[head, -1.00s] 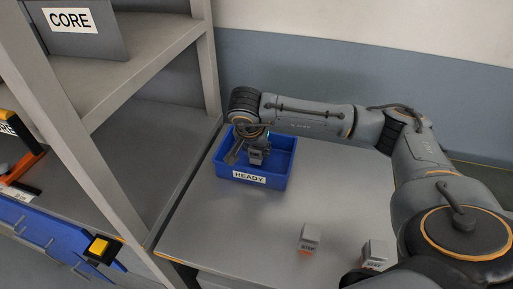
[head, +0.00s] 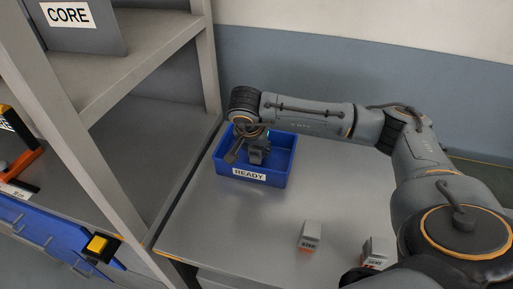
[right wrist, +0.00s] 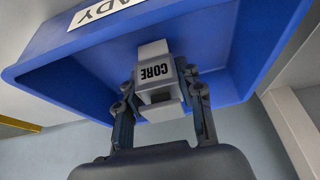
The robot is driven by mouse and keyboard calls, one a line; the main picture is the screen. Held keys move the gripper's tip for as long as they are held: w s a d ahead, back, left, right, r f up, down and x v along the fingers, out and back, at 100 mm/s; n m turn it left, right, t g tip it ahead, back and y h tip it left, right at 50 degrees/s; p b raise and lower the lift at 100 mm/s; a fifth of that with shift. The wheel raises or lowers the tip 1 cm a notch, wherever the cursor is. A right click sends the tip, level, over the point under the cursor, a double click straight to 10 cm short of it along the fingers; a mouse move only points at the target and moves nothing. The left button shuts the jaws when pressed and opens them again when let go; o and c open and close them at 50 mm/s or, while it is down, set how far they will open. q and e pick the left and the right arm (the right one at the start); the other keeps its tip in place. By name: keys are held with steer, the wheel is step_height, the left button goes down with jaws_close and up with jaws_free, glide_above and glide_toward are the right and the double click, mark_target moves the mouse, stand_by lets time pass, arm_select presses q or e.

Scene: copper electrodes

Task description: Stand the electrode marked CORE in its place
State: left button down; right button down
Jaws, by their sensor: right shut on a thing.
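The CORE electrode (right wrist: 156,73) is a light grey block with a black CORE label, which appears upside down in the right wrist view. My right gripper (right wrist: 161,92) is shut on it, one finger on each side. In the head view the right gripper (head: 257,154) is inside the blue READY bin (head: 222,170), near its left side. Whether the electrode touches the bin floor I cannot tell. A grey panel with a CORE sign (head: 68,14) stands on the upper shelf at the top left. My left gripper is not in view.
Two small grey blocks with orange bases, one (head: 310,233) and another (head: 376,250), stand on the table (head: 225,235) near its front. A shelf post (head: 95,135) rises left of the table. A yellow button (head: 98,244) is at the lower left. The table's middle is clear.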

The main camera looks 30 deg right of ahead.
steer(key=shift+r, duration=0.1)
steer(key=c, duration=0.8)
jaws_free()
